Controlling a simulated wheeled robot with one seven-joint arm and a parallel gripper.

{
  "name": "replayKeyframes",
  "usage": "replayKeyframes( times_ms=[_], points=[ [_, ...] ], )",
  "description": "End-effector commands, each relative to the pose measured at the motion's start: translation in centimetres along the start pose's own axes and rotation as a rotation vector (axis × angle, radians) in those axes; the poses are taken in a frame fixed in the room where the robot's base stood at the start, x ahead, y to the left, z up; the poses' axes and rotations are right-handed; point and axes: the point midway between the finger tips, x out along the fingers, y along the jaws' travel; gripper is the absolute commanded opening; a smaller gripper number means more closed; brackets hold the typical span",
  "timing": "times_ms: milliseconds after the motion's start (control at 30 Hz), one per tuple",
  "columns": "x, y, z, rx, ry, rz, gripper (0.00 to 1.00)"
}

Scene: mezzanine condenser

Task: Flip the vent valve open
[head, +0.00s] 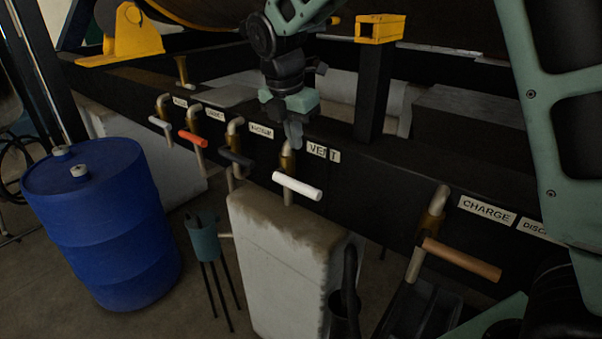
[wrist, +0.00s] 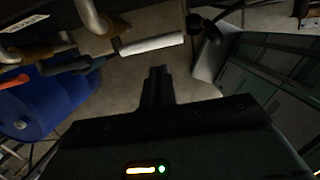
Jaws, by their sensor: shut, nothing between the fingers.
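The vent valve has a white lever handle (head: 297,186) on a brass body with a bent pipe, beside the VENT label (head: 323,152) on the dark beam. The handle also shows in the wrist view (wrist: 152,44), above and slightly left of the fingertips. My gripper (head: 294,143) is shut and empty. In the head view it appears at the top of the vent valve, above the white handle, and covers part of the pipe. In the wrist view its fingers (wrist: 158,72) are together and appear apart from the handle.
Valves with a dark handle (head: 236,158), an orange handle (head: 193,138) and a pale handle stand to the left. The CHARGE valve's brown handle (head: 461,259) is to the right. A white block (head: 285,265) stands below. A blue drum (head: 97,220) stands at left.

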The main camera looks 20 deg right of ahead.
Motion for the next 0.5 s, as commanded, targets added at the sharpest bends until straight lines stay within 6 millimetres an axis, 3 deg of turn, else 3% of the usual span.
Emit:
replayKeyframes(
  times_ms=[300, 500],
  points=[
    [6.5, -0.1, 0.0, 0.0, 0.001, -0.006, 0.0],
    [9.4, -0.1, 0.0, 0.0, 0.001, -0.004, 0.0]
  ],
)
